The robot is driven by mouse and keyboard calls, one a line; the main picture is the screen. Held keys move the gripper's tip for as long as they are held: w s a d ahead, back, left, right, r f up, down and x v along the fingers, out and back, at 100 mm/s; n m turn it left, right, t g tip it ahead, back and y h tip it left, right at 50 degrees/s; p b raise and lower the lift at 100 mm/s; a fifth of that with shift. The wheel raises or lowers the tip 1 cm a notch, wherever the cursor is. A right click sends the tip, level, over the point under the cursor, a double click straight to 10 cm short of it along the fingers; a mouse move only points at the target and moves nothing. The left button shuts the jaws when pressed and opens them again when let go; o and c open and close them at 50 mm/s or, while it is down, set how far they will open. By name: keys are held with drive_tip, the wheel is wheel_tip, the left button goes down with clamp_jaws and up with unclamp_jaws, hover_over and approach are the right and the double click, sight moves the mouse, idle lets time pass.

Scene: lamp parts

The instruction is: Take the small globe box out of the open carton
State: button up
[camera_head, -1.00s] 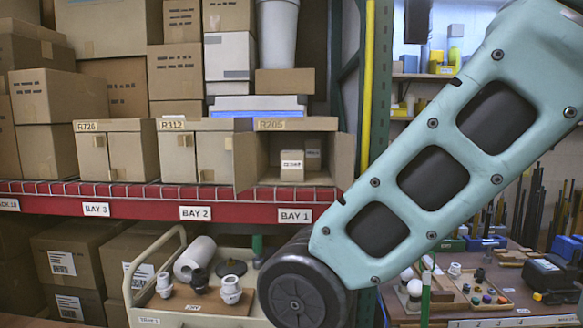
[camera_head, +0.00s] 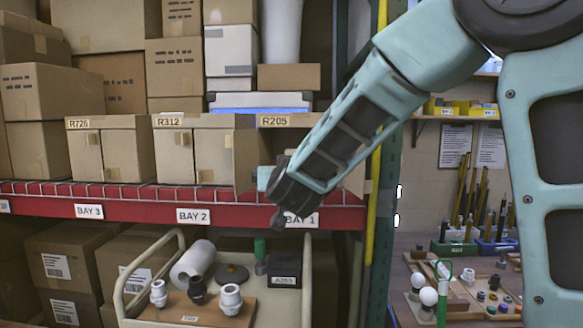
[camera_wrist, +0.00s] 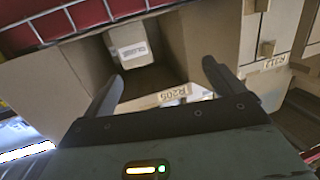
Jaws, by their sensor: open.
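The open carton (camera_head: 246,150), labelled R205, stands on the shelf above the Bay 1 tag. Its opening faces me, and my arm covers most of it in the head view. In the wrist view the carton (camera_wrist: 82,62) appears tilted. A small pale box (camera_wrist: 128,42) with a printed label sits inside it; I take it as the globe box, though its print is too blurred to read. My gripper (camera_wrist: 163,70) is open and empty, its fingers apart before the carton opening, with the small box beyond the fingertips. The head view hides the box and fingers.
Closed cartons R312 (camera_head: 189,154) and R726 (camera_head: 98,155) stand left of the open carton. A red shelf edge (camera_head: 140,207) runs below them. A cart (camera_head: 268,306) with lamp sockets stands underneath. A green rack post (camera_head: 383,240) stands on the right.

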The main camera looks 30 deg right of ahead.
drive_tip(key=w+d+h+p, duration=0.1)
drive_tip(key=w+d, duration=0.2)
drive_tip(key=w+d+r+m+h+p, duration=0.1)
drive_tip(key=w+d+p, duration=0.1)
drive_tip(key=w+d, duration=0.1)
drive_tip(key=w+d+r+h+p, duration=0.1)
drive_tip(key=w+d, duration=0.3)
drive_tip(key=shift+d+r+m, duration=0.2)
drive_tip(key=shift+d+m, duration=0.1)
drive_tip(key=shift+m, duration=0.1)
drive_tip(key=p+x, duration=0.3)
drive_tip(key=x, duration=0.2)
drive_tip(key=shift+r+p, duration=0.1)
drive_tip(key=shift+p, duration=0.25)
drive_tip(key=shift+w+d, duration=0.25)
drive_tip(key=shift+w, duration=0.25)
drive_tip(key=c, duration=1.3)
